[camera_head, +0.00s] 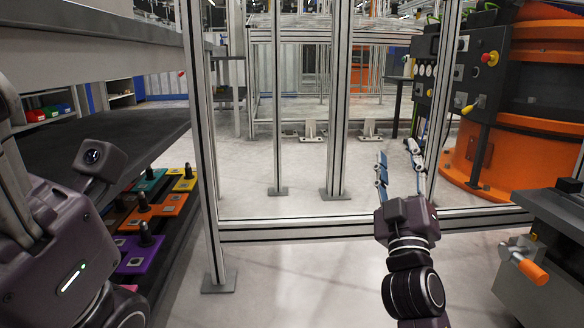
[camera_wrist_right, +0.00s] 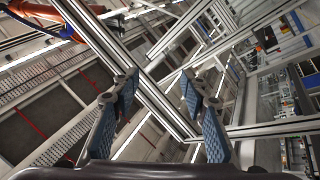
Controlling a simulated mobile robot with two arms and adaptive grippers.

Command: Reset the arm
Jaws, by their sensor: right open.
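My right gripper (camera_head: 399,165) is in the lower right part of the head view, with its blue-padded fingers pointing up and away. The fingers are spread apart with nothing between them. In the right wrist view the open fingers (camera_wrist_right: 163,100) show from close up, with metal frame posts behind the gap. The right gripper is in front of an aluminium frame (camera_head: 208,150), and I cannot tell how close it is to the bars. Part of my left arm (camera_head: 60,255) fills the lower left of the head view, but no left gripper fingers show.
Coloured blocks with dark knobs (camera_head: 160,212) lie low at the left, beside a dark table (camera_head: 120,140). An orange machine (camera_head: 525,150) with a button panel (camera_head: 480,65) stands at the right. A dark unit with an orange handle (camera_head: 533,272) is at lower right. Pale floor lies between.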

